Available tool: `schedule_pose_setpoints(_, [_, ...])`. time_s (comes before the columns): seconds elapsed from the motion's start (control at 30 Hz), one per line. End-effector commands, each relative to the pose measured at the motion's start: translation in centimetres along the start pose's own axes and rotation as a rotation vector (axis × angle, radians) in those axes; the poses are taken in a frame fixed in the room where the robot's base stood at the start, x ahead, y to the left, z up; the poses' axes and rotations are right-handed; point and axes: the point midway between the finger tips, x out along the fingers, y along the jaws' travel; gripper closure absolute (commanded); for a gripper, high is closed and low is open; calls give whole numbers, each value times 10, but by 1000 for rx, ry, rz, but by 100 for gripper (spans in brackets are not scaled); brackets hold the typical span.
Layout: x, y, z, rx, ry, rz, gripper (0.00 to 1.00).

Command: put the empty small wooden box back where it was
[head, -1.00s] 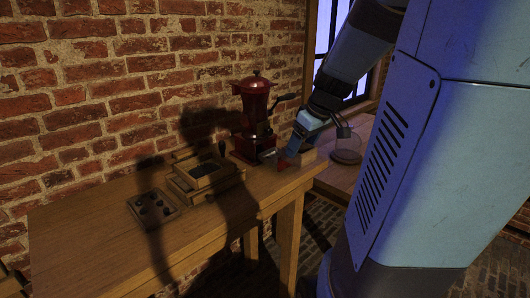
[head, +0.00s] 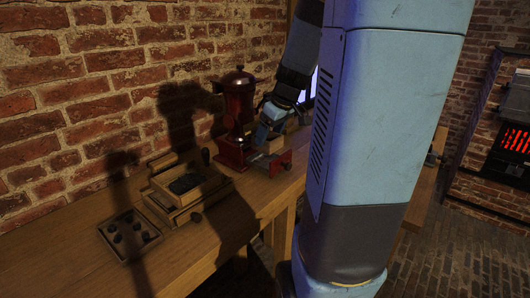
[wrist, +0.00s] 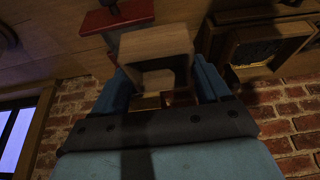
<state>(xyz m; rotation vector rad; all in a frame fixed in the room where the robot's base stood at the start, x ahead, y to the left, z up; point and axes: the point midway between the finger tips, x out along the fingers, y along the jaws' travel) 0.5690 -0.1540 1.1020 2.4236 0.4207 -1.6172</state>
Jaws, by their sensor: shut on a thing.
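My gripper (head: 266,131) is just right of the red hand mill (head: 238,105), above the wooden bench. In the wrist view, its two blue fingers (wrist: 165,85) are shut on a small pale wooden box (wrist: 155,42), one finger on each side. A hollow in the box faces the camera and looks empty. In the head view the box is mostly hidden by the fingers, and I cannot tell whether it touches anything. A red-fronted part (head: 284,163) sits low beside the mill, close below my gripper; it also shows in the wrist view (wrist: 115,17).
A stepped wooden box with dark contents (head: 166,206) stands left of the mill. A shallow wooden tray with several dark round pieces (head: 109,252) is at the left front. The brick wall (head: 80,120) closes the back. The bench front is clear.

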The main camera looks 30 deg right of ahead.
Motion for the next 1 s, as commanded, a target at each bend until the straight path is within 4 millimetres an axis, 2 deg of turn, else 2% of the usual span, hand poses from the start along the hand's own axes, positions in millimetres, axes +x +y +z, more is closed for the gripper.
schedule_pose_setpoints(0.23, [29, 29, -18, 5, -2, 0, 55])
schedule_pose_setpoints(0.5, [72, 49, -23, 7, -1, 0, 55])
schedule_pose_setpoints(0.87, [92, 60, -27, 5, 0, 1, 55])
schedule_pose_setpoints(1.0, [110, 60, -20, 6, -1, -2, 55])
